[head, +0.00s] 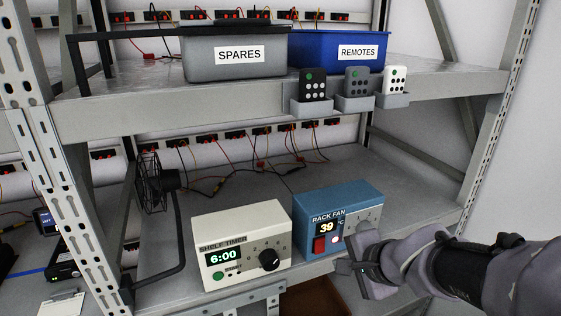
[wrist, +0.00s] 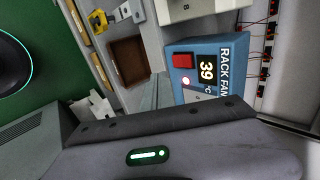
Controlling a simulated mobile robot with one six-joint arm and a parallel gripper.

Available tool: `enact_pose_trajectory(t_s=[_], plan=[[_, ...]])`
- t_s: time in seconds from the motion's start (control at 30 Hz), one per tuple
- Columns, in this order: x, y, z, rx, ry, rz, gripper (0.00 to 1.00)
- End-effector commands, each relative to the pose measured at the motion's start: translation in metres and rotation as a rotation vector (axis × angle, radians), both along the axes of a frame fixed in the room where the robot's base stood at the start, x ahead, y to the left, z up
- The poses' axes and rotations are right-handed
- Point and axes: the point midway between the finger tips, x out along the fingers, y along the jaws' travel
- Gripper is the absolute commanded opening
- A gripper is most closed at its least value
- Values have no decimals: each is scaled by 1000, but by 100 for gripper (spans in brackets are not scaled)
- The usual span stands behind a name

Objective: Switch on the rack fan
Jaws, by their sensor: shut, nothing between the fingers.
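The blue rack fan box (head: 340,205) stands on the lower shelf. Its display (head: 326,228) reads 39, with a red switch (head: 319,245) below it and a lit pinkish-white lamp (head: 336,239) beside the switch. A grey dial (head: 363,228) is at its right, partly covered by my arm. My gripper (head: 350,268) is shut and empty, low in front of the box's right part; I cannot tell whether it touches. The wrist view shows the box (wrist: 212,45) sideways, with the red switch (wrist: 182,61) and lamp (wrist: 186,81) clear. A black caged fan (head: 150,183) stands at left.
A cream shelf timer (head: 241,222) reading 6:00 stands just left of the box. Above, the upper shelf holds a grey SPARES bin (head: 236,75), a blue REMOTES bin (head: 350,36) and three remotes in holders. A rack upright (head: 480,140) stands at right.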

Motion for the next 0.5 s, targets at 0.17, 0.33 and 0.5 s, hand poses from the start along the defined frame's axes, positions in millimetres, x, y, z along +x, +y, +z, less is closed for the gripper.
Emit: enact_pose_trajectory(t_s=[0.17, 0.33, 0.5], plan=[[25, 9, -30, 0, 3, 2, 0], [50, 17, -27, 0, 1, 1, 0], [59, 19, -28, -2, 1, 0, 0]])
